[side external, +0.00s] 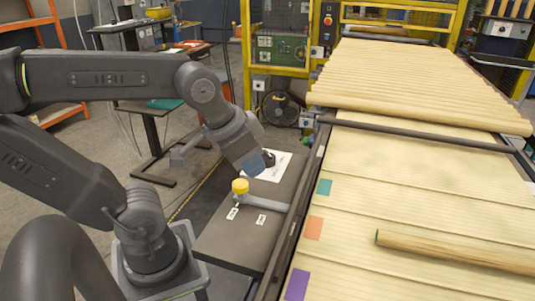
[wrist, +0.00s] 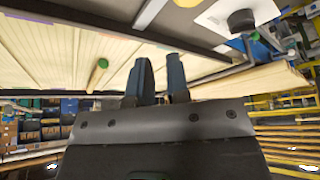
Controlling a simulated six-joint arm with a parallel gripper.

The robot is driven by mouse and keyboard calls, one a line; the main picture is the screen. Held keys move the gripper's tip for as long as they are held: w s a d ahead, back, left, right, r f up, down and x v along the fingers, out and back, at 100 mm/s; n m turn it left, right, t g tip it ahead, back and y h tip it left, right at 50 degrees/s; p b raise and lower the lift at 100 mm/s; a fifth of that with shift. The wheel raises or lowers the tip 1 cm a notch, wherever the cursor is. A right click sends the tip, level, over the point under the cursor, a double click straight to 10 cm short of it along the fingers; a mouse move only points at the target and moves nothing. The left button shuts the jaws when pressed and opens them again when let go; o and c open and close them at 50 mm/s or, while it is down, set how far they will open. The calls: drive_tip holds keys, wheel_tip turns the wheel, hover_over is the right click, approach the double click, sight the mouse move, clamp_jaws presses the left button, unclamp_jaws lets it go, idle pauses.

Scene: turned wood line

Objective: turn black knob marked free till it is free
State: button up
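A black knob (side external: 269,158) stands on a white plate (side external: 281,168) at the far end of the dark bench, partly hidden behind my gripper in the side view. The wrist view shows the knob (wrist: 241,20) on its white plate at the top right, outside the gap between my fingers. The "free" marking cannot be read. My gripper (side external: 256,163) points down close to the knob in the side view; whether they touch is unclear. In the wrist view my gripper's two fingers (wrist: 160,72) stand apart with nothing between them.
A yellow-capped post (side external: 240,186) with a grey lever (side external: 268,206) is on the bench (side external: 225,238) nearer the camera. Small labels (side external: 262,220) lie beside it. The wooden conveyor (side external: 400,190) runs along the right, with a loose turned rod (side external: 450,251) on it.

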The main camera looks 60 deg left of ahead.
sight(268, 153)
drive_tip(key=o, duration=0.4)
drive_tip(key=w+a+r+g, duration=0.1)
drive_tip(key=w+a, duration=0.1)
drive_tip(key=w+a+r+m, duration=0.1)
drive_tip(key=w+a, duration=0.1)
drive_tip(key=w+a+r+m+g, duration=0.1)
drive_tip(key=w+a, duration=0.1)
drive_tip(key=shift+r+g, duration=0.15)
drive_tip(key=shift+g, duration=0.15)
drive_tip(key=o, duration=0.6)
drive_tip(key=w+a, duration=0.1)
drive_tip(key=a, duration=0.1)
drive_tip(key=w+a+r+m+g, duration=0.1)
drive_tip(key=a, duration=0.1)
drive_tip(key=w+a+m+g, duration=0.1)
drive_tip(key=w+a, duration=0.1)
drive_tip(key=a, duration=0.1)
drive_tip(key=shift+a+r, duration=0.1)
drive_tip(key=shift+r, duration=0.05)
drive_tip(key=shift+c, duration=0.2)
drive_tip(key=shift+g, duration=0.3)
wheel_tip(268, 153, down, 14)
drive_tip(key=shift+a+r, duration=0.1)
drive_tip(key=shift+a, duration=0.05)
drive_tip(key=shift+c, duration=0.3)
drive_tip(key=c, duration=0.9)
